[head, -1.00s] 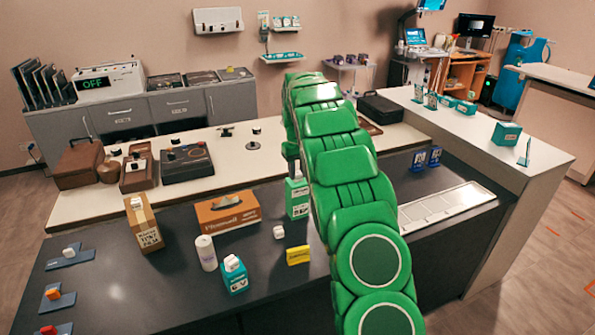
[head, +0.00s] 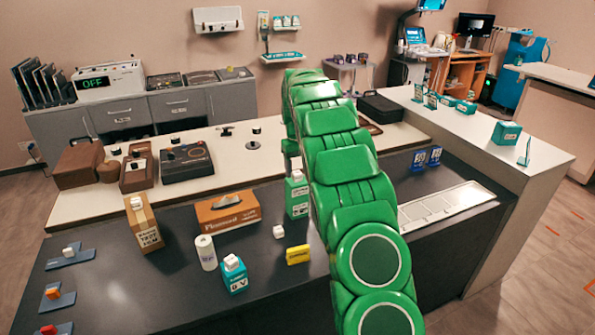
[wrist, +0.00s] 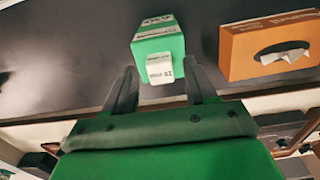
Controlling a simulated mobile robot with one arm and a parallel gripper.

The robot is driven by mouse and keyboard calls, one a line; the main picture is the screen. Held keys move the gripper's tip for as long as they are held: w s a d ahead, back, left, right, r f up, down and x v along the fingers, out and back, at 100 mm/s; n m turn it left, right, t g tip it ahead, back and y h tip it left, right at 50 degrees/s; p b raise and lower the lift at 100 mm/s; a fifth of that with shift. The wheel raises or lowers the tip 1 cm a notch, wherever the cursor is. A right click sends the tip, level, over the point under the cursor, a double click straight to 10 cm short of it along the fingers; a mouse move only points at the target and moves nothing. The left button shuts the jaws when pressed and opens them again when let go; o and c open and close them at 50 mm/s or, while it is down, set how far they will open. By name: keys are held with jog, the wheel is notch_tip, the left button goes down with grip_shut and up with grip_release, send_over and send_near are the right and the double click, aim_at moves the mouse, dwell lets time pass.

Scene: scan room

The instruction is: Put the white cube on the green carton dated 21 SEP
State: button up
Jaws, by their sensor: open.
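A small white cube (head: 279,231) sits on the dark counter, left of my arm and just behind a yellow block. A green carton (head: 297,199) with a white top piece stands behind it, partly beside my arm. In the wrist view the green carton (wrist: 158,40) lies just beyond my fingertips, and its white piece (wrist: 159,69) with small print is between them. The date cannot be read with certainty. My gripper (wrist: 161,68) is open, with no object clamped. In the head view my arm hides most of it.
A brown tissue box (head: 227,211), a tan carton (head: 144,224), a white cylinder (head: 205,252), a teal carton (head: 234,274) and the yellow block (head: 298,255) stand nearby. A white tray (head: 440,205) lies at right.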

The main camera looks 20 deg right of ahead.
aim_at(297, 173)
notch_tip(297, 173, up, 11)
dwell(0.5)
jog(key=shift+r, duration=0.1)
jog(key=s+a+r, duration=0.2)
jog(key=s+a, duration=0.2)
jog(key=s, duration=0.4)
jog(key=s+a+r+g, duration=0.15)
jog(key=s+a, duration=0.25)
jog(key=s, duration=0.4)
jog(key=s+a+r+t, duration=0.1)
jog(key=s+a+r, duration=0.3)
jog(key=s, duration=0.5)
jog(key=s+a+f, duration=0.2)
jog(key=s+f, duration=0.1)
jog(key=s, duration=0.7)
jog(key=s+a+f+g, duration=0.1)
jog(key=s+a+f, duration=0.2)
jog(key=s, duration=0.8)
jog(key=s+a+f, duration=0.2)
jog(key=s+f, duration=0.1)
jog(key=s, duration=0.7)
jog(key=shift+s+a+f, duration=0.2)
jog(key=shift+a, duration=0.15)
